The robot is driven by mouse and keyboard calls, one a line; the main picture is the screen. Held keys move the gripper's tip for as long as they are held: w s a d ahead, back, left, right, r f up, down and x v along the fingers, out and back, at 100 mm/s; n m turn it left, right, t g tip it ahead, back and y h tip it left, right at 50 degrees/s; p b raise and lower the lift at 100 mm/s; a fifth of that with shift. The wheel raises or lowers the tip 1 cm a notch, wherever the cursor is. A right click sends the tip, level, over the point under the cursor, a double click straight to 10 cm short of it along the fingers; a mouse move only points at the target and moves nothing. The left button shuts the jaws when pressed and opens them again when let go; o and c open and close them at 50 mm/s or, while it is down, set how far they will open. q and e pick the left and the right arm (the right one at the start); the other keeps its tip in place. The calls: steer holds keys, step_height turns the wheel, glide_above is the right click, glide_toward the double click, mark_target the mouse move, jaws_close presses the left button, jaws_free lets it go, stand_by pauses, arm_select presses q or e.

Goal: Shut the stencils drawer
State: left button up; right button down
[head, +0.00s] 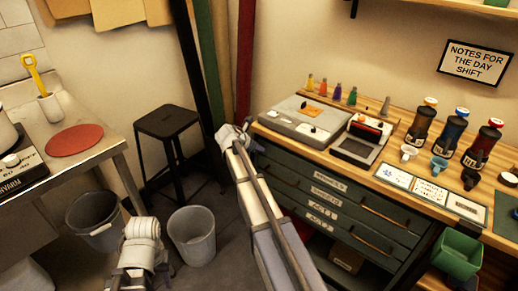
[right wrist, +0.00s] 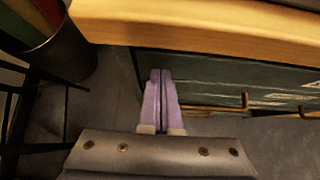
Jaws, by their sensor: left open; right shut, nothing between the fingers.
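A dark green drawer cabinet (head: 345,202) stands under the wooden table, with several white labels and brass handles. The lower labels seem to begin with "ACT". The upper ones are too small to read surely, so I cannot tell which drawer is the stencils one or how far it stands out. My right gripper (head: 240,135) is at the cabinet's left end, below the tabletop edge. In the right wrist view its purple fingers (right wrist: 161,100) are shut and empty, before the dark green cabinet (right wrist: 205,75); contact is unclear. My left gripper (head: 143,230) is open, low at the left, away from the cabinet.
The tabletop edge (right wrist: 200,30) overhangs close above the right fingers. A black stool (head: 166,125) and a grey bin (head: 192,235) stand left of the cabinet. A green bin (head: 457,255) is at the right front. Bottles and boxes crowd the tabletop.

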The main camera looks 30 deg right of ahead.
steer(key=a+f+p+v, duration=0.1)
steer(key=p+v, duration=0.5)
steer(key=v, duration=0.7)
steer(key=shift+s+a+f+p, duration=0.2)
steer(key=shift+s+f+p, duration=0.15)
steer(key=shift+f+p, duration=0.1)
steer(key=shift+a, duration=0.1)
steer(key=s+a+f+m+g+y, duration=0.2)
steer(key=s+a+f+m+y, duration=0.2)
steer(key=s+a+m, duration=0.75)
steer(key=s+a+f+m+g+y, duration=0.3)
steer(key=s+a+m, duration=0.4)
steer(key=s+a, duration=0.85)
step_height(320, 180, up, 16)
steer(key=d+t+p, duration=0.1)
steer(key=p, duration=1.5)
steer(key=shift+s+r+y, duration=0.2)
steer(key=shift+s+y, duration=0.1)
steer(key=shift+y, duration=0.1)
steer(key=shift+d, duration=0.2)
